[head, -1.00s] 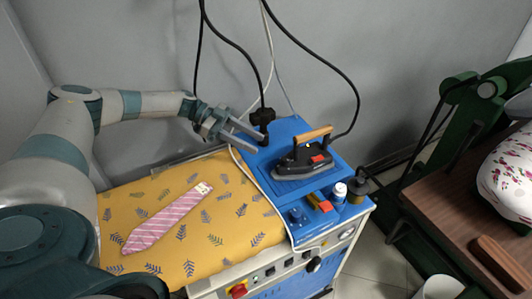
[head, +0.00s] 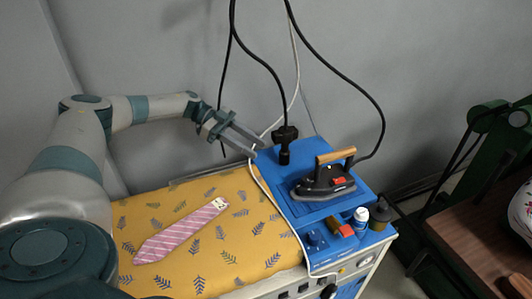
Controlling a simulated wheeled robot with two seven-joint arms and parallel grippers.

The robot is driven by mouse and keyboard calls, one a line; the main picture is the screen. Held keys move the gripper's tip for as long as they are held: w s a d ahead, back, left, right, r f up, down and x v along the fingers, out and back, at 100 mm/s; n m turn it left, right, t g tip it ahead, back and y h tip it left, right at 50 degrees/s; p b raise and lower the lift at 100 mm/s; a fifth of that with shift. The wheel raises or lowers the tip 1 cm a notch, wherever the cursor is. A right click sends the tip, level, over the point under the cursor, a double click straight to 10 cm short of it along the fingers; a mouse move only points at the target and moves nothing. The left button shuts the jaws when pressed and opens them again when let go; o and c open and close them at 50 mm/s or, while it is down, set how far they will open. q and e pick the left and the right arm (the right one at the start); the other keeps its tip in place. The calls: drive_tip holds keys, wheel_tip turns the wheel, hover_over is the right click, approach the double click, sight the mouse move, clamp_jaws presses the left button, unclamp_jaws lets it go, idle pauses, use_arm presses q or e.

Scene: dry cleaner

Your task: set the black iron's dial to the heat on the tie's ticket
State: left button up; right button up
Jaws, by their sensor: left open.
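The black iron (head: 322,184) with a wooden handle rests on the blue top of the ironing station. A red part (head: 339,181) shows on its side; I cannot make out the dial's marks. The pink striped tie (head: 178,233) lies flat on the yellow leaf-patterned cover. A small pale ticket (head: 220,203) lies at the tie's upper right end, its print too small to read. My left gripper (head: 255,146) is open and empty, above the back edge of the station, left of the iron and apart from it. My right gripper is not in view.
A black knobbed post (head: 285,143) stands close to the right of my left gripper. Black and white cables hang from above behind it. A white bottle (head: 360,217) and a dark can (head: 380,213) stand at the blue top's front right. A brown table (head: 480,240) is at right.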

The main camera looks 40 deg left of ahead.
sight(306, 179)
use_arm(q)
drive_tip(key=s+d+r+m+g+y+b, duration=0.1)
drive_tip(key=s+d+m+g+y+b, duration=0.15)
drive_tip(key=d+m, duration=0.4)
drive_tip(key=s+d+r+m+g+y+b, duration=0.1)
drive_tip(key=s+d+m+g+y+b, duration=0.15)
drive_tip(key=d+m, duration=0.45)
wheel_tip(306, 179, up, 9)
drive_tip(key=w+d+m+t+y+b, duration=0.1)
drive_tip(key=m+t+y+b, duration=0.4)
drive_tip(key=m, duration=0.6)
drive_tip(key=shift+w+d+f+t+y, duration=0.15)
drive_tip(key=shift+w+d+t+y, duration=0.1)
drive_tip(key=shift+w+t+y, duration=0.5)
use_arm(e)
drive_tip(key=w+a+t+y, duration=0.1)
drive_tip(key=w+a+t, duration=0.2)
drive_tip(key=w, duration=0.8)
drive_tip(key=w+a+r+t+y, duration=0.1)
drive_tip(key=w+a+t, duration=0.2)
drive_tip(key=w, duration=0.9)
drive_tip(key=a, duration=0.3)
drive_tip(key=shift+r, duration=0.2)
use_arm(q)
drive_tip(key=shift+f+m, duration=0.15)
drive_tip(key=shift+m, duration=0.1)
